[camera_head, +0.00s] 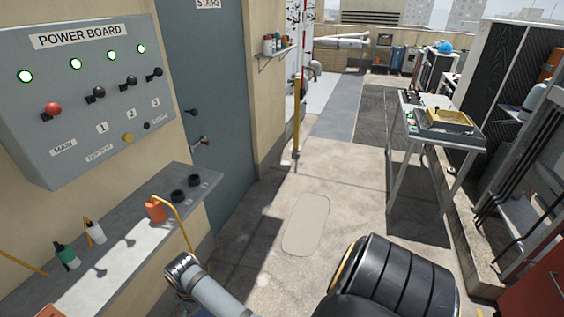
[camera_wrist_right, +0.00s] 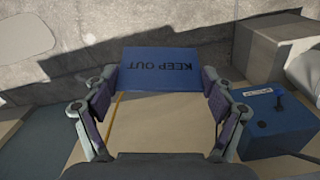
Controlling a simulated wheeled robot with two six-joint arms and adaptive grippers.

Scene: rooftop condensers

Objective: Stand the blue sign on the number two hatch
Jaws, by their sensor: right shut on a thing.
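The blue sign (camera_wrist_right: 160,78) with KEEP OUT on it, its lettering upside down, is in the right wrist view. My right gripper (camera_wrist_right: 160,86) is shut on it, one finger at each side edge. A flat beige surface (camera_wrist_right: 160,125) with a thin yellow line at its left shows below the sign; I cannot tell whether it is a hatch. No number two hatch can be made out in either view. Neither the sign nor my right gripper shows in the head view. My left gripper is not in view.
The power board (camera_head: 90,95) hangs over a shelf (camera_head: 120,235) with bottles at left. A metal table (camera_head: 440,140) holding a yellow tray stands at right. Bare floor (camera_head: 340,180) lies between. The right wrist view shows a blue box (camera_wrist_right: 275,122) and a grey block (camera_wrist_right: 275,45).

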